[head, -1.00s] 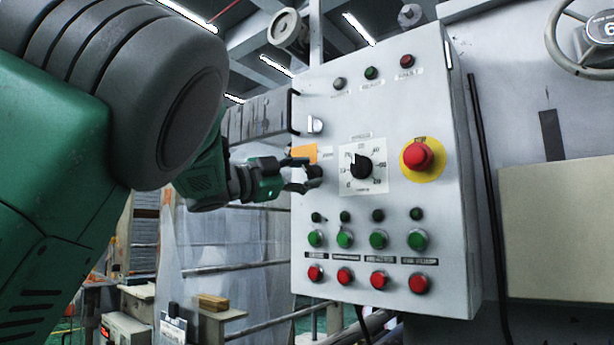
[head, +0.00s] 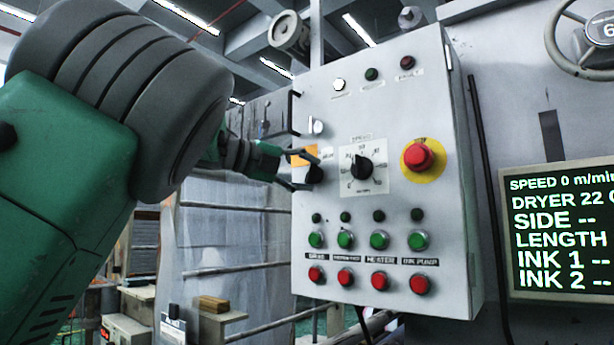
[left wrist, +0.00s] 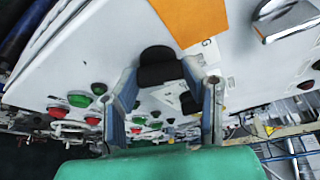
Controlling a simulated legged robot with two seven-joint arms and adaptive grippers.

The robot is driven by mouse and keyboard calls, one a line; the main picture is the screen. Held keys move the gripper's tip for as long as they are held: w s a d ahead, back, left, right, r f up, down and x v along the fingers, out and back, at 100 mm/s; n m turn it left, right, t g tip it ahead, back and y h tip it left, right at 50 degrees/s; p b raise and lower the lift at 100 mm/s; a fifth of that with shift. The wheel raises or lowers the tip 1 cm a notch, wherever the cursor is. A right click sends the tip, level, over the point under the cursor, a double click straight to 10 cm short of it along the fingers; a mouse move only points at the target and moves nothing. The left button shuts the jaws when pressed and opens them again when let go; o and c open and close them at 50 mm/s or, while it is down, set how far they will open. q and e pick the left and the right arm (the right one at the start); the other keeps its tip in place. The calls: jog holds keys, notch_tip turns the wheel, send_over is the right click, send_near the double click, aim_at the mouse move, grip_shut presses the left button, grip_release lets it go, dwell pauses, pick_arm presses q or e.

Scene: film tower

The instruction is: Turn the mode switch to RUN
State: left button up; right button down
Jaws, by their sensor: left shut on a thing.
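The mode switch (head: 315,174) is a black knob on the left side of the grey control panel (head: 455,270), just below an orange label. My left gripper (head: 305,170) comes in from the left and is shut on this knob. In the left wrist view the black knob (left wrist: 160,66) sits between the two fingers of my left gripper (left wrist: 168,80). The switch's position marks are too small or covered to read. My right gripper is not in view.
A larger black dial (head: 362,168) and a red emergency button (head: 417,156) sit to the right. Green and red buttons fill the lower panel. A white lamp (head: 339,84) is lit at the top. A display (head: 558,235) at right shows speed and dryer text.

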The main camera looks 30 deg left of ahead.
pick_arm(q)
jog(key=m+y, duration=0.1)
jog(key=m, duration=0.1)
jog(key=m+g, duration=0.1)
jog(key=shift+w+d+f+m+y+b, duration=0.1)
jog(key=shift+f+m+y+b, duration=0.2)
jog(key=shift+f+m+y, duration=0.1)
dwell(0.5)
jog(key=o, duration=1.2)
jog(key=shift+c, duration=0.2)
jog(key=shift+w+r, duration=0.1)
jog(key=shift+w, duration=0.05)
